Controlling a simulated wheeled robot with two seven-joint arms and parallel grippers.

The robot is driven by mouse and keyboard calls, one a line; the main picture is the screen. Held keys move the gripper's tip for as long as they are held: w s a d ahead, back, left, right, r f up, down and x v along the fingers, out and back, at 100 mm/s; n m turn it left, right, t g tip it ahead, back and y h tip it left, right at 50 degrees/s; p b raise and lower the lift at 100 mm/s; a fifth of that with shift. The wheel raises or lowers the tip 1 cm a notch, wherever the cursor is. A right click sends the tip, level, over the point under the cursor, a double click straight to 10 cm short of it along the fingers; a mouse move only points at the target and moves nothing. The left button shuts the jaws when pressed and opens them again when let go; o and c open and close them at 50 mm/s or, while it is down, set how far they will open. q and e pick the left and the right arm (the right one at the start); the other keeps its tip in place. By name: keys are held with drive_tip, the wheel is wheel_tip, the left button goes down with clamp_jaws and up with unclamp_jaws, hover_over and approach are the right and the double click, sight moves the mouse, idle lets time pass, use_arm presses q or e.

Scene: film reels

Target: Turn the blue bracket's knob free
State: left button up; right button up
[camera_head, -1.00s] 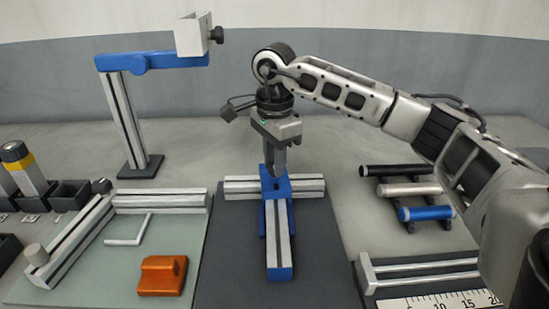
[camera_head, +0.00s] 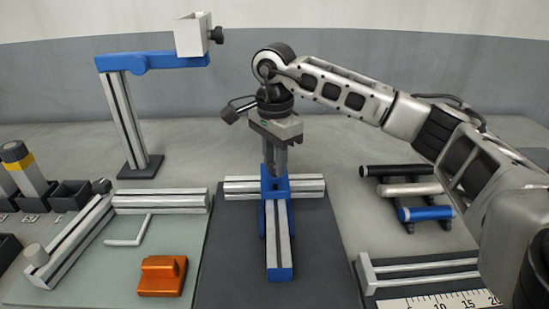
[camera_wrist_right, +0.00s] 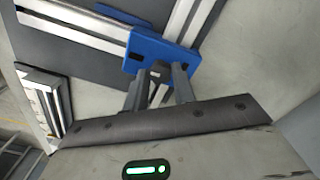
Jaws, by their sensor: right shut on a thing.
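The blue bracket (camera_head: 275,185) sits where two grey slotted rails cross on the dark mat. It also shows in the right wrist view (camera_wrist_right: 145,48). My right gripper (camera_head: 275,168) points straight down over the bracket and is shut on its knob (camera_wrist_right: 158,72). In the head view the fingers cover the knob. My left gripper is in neither view.
A blue-armed post stand (camera_head: 130,110) with a white box rises at the back left. An orange block (camera_head: 162,275) and a hex key (camera_head: 130,238) lie on the green mat. Several rollers (camera_head: 425,213) and a ruler plate (camera_head: 440,300) are at the right.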

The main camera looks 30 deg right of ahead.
drive_tip(key=o, duration=1)
drive_tip(key=shift+r, duration=0.1)
wheel_tip(320, 180, up, 16)
drive_tip(key=p, duration=0.2)
